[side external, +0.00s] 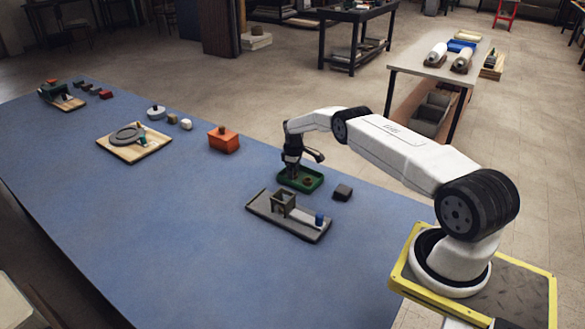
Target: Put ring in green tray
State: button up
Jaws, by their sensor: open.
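The green tray (314,186) lies on the blue-covered table, below my gripper. A small brown round item (308,181) is inside the tray, near its middle; it may be the ring, but it is too small to tell. My gripper (292,174) points down over the left part of the tray, just left of the brown item. It is open, and I see nothing held in it. Its fingertips are dark and small, and I cannot tell whether they touch the tray floor.
A grey board (262,207) with a grey block and a blue cylinder (319,219) lies in front of the tray. A dark block (343,192) is at its right. An orange box (223,140) stands farther left. A wooden board (156,148) holds a grey disc. The front table area is clear.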

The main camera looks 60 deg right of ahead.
jog(key=shift+r, duration=0.1)
notch_tip(320, 180, up, 12)
dwell(0.8)
dwell(0.5)
jog(key=s+a+r+m, duration=0.1)
jog(key=s+a+r, duration=0.15)
jog(key=a, duration=0.45)
jog(key=s+a+r+t, duration=0.1)
jog(key=s+a+r, duration=0.1)
jog(key=a+r, duration=0.3)
jog(key=s+a+r+m, duration=0.1)
jog(key=s+a+r, duration=0.15)
jog(key=a, duration=0.55)
jog(key=s+a+r, duration=0.1)
jog(key=s+a, duration=0.5)
jog(key=s, duration=0.3)
jog(key=s+a+r+m+t, duration=0.1)
jog(key=s+a, duration=0.5)
jog(key=s, duration=0.3)
jog(key=shift+t, duration=0.3)
